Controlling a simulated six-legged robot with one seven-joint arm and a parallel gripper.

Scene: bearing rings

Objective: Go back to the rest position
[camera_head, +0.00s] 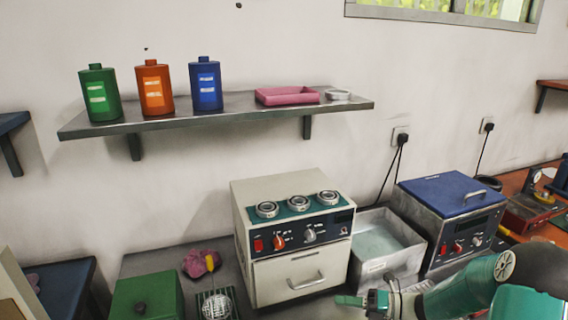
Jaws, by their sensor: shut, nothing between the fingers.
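My gripper (352,301) is at the bottom of the view, right of centre, at the end of my green and grey arm. It is shut and empty, in front of the metal basin. Three bearing rings, left (267,209), middle (299,203) and right (328,197), sit in a row on top of the cream machine (300,272). Another pale ring (337,94) lies on the wall shelf. My gripper is apart from all these rings.
The open metal basin (404,262) stands between the cream machine and a blue-lidded machine (445,190). A green box (147,298), a pink cloth (201,263) and a round metal item (215,306) are lower left. The shelf (225,112) holds three bottles and a pink tray (287,96).

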